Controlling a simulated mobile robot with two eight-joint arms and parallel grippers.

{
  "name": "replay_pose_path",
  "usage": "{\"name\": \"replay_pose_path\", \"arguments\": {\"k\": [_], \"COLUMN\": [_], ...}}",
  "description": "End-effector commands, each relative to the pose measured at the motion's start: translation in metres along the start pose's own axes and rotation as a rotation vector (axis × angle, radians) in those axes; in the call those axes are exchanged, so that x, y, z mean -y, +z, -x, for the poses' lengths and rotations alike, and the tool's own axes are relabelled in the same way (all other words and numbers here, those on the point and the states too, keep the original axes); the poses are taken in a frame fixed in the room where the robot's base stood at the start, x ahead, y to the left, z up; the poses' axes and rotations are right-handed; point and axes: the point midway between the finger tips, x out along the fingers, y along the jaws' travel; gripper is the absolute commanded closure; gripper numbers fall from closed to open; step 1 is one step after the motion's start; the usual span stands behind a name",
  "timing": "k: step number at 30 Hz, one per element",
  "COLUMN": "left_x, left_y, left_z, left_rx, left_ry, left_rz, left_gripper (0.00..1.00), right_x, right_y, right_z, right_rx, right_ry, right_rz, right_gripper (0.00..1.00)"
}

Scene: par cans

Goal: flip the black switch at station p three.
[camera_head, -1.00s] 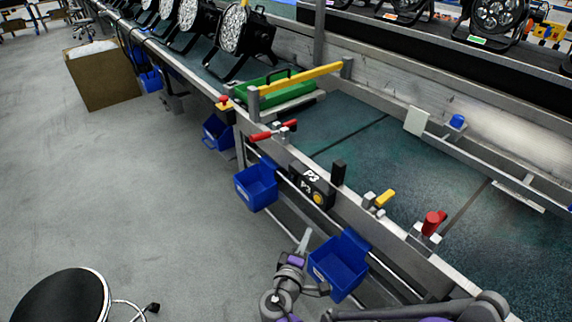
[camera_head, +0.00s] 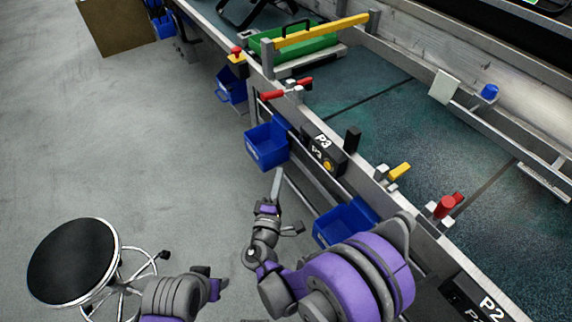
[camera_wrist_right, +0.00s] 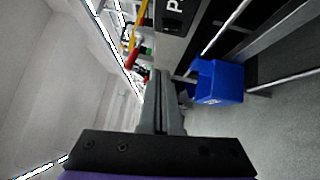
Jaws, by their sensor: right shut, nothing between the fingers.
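The station P3 box (camera_head: 323,152) is black with a white P3 label and a round yellow-orange button, on the front rail in the head view. A black upright switch-like block (camera_head: 352,139) stands on the rail just right of it. My right gripper (camera_head: 277,174) is shut and empty, lower left of the box and apart from it, near a blue bin. In the wrist view its fingers (camera_wrist_right: 160,84) are together, and part of the P3 box (camera_wrist_right: 177,14) shows at the top. My left arm shows at the bottom; its finger state is unclear.
Blue bins (camera_head: 267,147) and (camera_head: 345,222) hang below the rail on both sides of the box. Red clamp handles (camera_head: 287,95) and a yellow one (camera_head: 400,171) stand on the rail. A black stool (camera_head: 72,262) is at lower left. The floor between is clear.

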Motion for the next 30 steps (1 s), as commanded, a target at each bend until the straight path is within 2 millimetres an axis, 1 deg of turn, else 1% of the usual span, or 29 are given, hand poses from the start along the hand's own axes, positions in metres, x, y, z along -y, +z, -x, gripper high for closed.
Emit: {"name": "replay_pose_path", "arguments": {"k": [9, 13, 15, 20, 24, 30], "left_x": [0.0, 0.0, 0.0, 0.0, 0.0, 0.0], "left_y": [0.002, 0.002, 0.003, 0.003, 0.004, 0.004], "left_z": [-0.006, -0.009, -0.011, -0.014, -0.014, -0.014], "left_rx": [0.002, 0.003, 0.003, 0.004, 0.004, 0.004], "left_ry": [0.0, 0.0, 0.0, 0.0, 0.0, 0.0], "left_rz": [0.0, 0.0, 0.0, 0.0, 0.0, 0.0], "left_gripper": [0.5, 0.5, 0.5, 0.5, 0.5, 0.5], "right_x": [0.001, 0.002, 0.001, 0.001, 0.0, 0.0], "right_y": [0.002, 0.003, 0.014, 0.025, 0.029, 0.029], "right_z": [-0.067, -0.092, -0.099, -0.111, -0.115, -0.115], "right_rx": [0.003, 0.003, 0.005, 0.003, 0.001, 0.0], "right_ry": [-0.001, -0.002, -0.001, -0.001, -0.001, -0.001], "right_rz": [0.001, 0.001, 0.002, 0.001, 0.0, -0.001], "right_gripper": [1.0, 1.0, 1.0, 1.0, 1.0, 1.0]}}
